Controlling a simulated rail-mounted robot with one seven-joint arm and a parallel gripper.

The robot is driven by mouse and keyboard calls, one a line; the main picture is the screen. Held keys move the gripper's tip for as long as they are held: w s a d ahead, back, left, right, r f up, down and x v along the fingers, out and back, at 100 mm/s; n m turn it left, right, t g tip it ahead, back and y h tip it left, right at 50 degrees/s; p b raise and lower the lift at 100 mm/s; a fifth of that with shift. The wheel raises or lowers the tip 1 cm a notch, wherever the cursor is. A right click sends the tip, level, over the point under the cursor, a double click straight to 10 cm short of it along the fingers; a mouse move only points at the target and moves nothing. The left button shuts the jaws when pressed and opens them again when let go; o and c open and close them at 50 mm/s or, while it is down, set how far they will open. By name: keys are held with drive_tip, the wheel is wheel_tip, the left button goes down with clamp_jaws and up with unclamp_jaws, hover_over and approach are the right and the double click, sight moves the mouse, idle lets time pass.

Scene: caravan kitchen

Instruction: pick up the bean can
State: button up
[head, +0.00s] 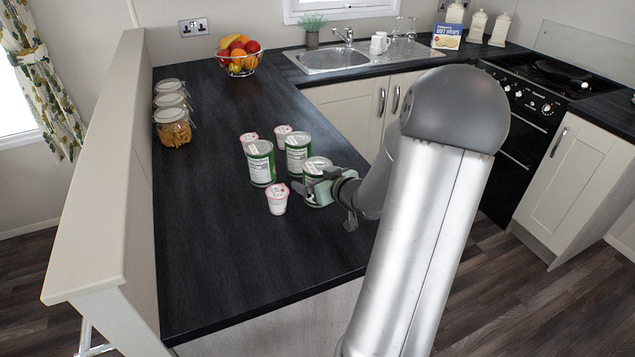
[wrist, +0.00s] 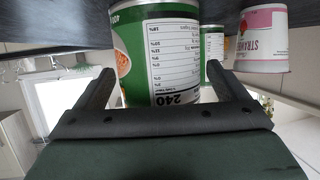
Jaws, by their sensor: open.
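Three green-and-white cans stand upright on the dark counter. The nearest can (head: 315,166) is at my gripper (head: 318,188), which reaches in from the right. In the wrist view this can (wrist: 172,55) fills the space between my two spread fingers (wrist: 165,88); its label shows orange beans and a nutrition table. My jaws are open around it, and I cannot tell whether either finger touches it. A second can (head: 261,165) stands to its left and a third can (head: 298,153) behind it. Part of another green can (wrist: 214,45) shows past the right finger in the wrist view.
A pink-and-white cup (head: 277,201) stands close to the left of my gripper; two more cups (head: 249,138) (head: 283,131) are behind the cans. Glass jars (head: 173,128) line the left edge. A fruit basket (head: 238,62) is farther back. The front counter is clear.

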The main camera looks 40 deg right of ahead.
drive_tip(key=c, duration=1.4)
drive_tip(key=shift+r, duration=0.1)
